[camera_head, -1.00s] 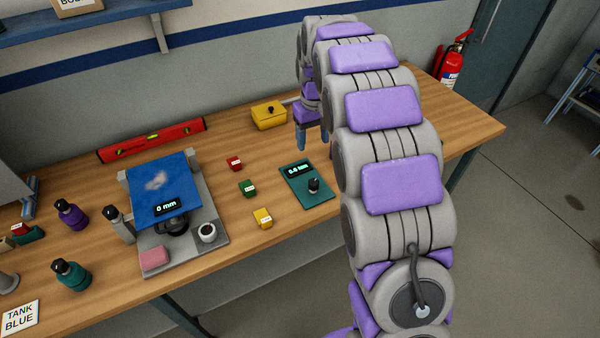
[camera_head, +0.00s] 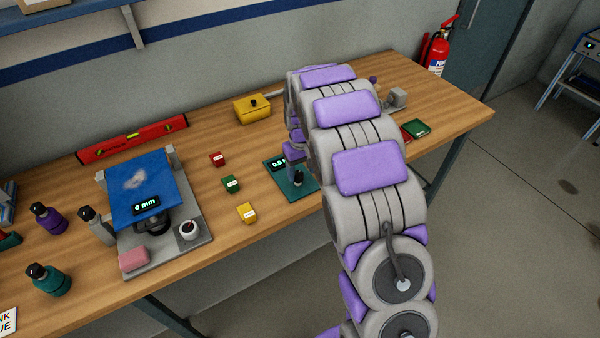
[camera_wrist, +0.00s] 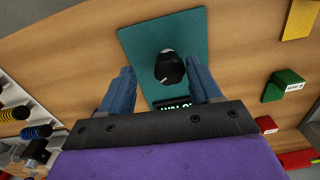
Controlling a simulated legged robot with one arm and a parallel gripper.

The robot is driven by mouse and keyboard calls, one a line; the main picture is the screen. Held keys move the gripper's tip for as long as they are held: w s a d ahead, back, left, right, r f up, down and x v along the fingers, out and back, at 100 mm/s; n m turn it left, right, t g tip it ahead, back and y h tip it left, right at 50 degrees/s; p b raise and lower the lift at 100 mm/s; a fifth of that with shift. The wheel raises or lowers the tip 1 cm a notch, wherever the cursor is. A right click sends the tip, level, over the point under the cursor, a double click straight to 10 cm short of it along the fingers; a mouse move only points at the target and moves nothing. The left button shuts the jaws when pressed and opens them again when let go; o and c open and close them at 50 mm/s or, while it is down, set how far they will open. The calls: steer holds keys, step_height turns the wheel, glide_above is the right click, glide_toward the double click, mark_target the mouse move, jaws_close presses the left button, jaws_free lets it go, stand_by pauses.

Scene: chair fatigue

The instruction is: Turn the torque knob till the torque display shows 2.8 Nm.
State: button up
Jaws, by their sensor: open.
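The teal torque panel (camera_head: 280,180) lies on the workbench, partly behind my arm. Its black knob (camera_head: 298,179) has a light pointer mark. The small display (camera_head: 279,163) shows a green reading that starts with 0; its last part is hidden. In the wrist view the knob (camera_wrist: 169,68) stands on the teal panel (camera_wrist: 195,38), and the display (camera_wrist: 172,104) is cut off by my gripper body. My gripper (camera_wrist: 160,67) is open, with one blue finger on each side of the knob and visible gaps between.
Red (camera_head: 217,159), green (camera_head: 231,184) and yellow (camera_head: 246,212) blocks lie left of the panel. A blue-topped stand (camera_head: 150,190) with a 0 mm display is farther left. A yellow box (camera_head: 252,109) stands behind. Bare wood surrounds the panel.

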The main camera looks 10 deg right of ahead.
steer(key=shift+f, duration=0.35)
steer(key=shift+a+f, duration=0.1)
steer(key=shift+a, duration=0.9)
steer(key=shift+c, duration=0.7)
steer(key=shift+d, duration=0.7)
steer(key=c, duration=0.5)
steer(key=shift+a, duration=0.25)
steer(key=c, duration=0.4)
